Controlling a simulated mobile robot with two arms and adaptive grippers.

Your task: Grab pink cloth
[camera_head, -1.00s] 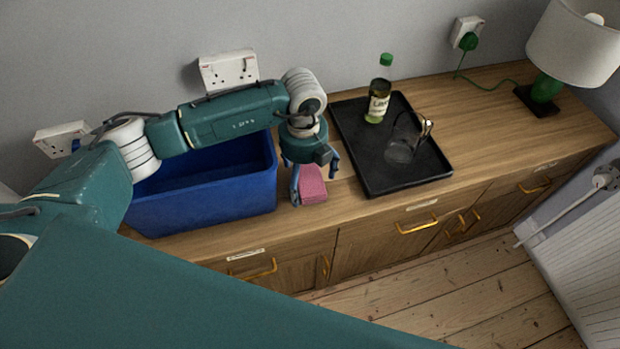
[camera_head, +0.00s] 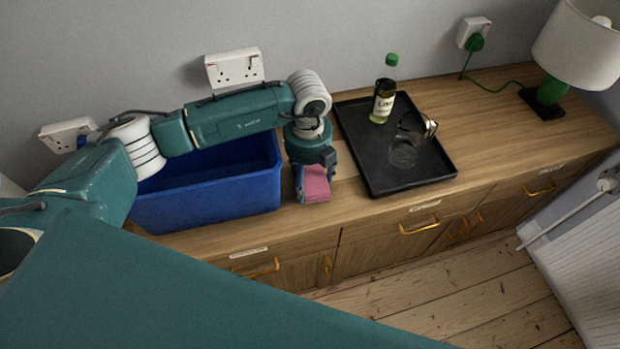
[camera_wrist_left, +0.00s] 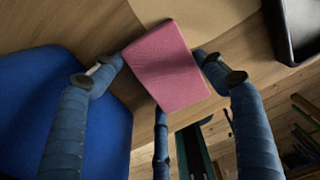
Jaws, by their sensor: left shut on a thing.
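The pink cloth (camera_head: 315,184) is a small folded block on the wooden sideboard, between the blue bin and the black tray. It also shows in the left wrist view (camera_wrist_left: 166,66). My left gripper (camera_head: 314,180) points down over it and is shut on it, with blue fingers at its sides. In the left wrist view the fingers (camera_wrist_left: 160,75) reach to both sides of the cloth. I cannot tell whether the cloth still touches the sideboard. My right gripper is not in view.
The blue bin (camera_head: 215,203) stands to the left under my left arm. The black tray (camera_head: 424,179) at right holds a green-capped bottle (camera_head: 383,95) and a clear glass jug (camera_head: 405,150). A lamp (camera_head: 575,45) stands at far right. The sideboard's front edge is close.

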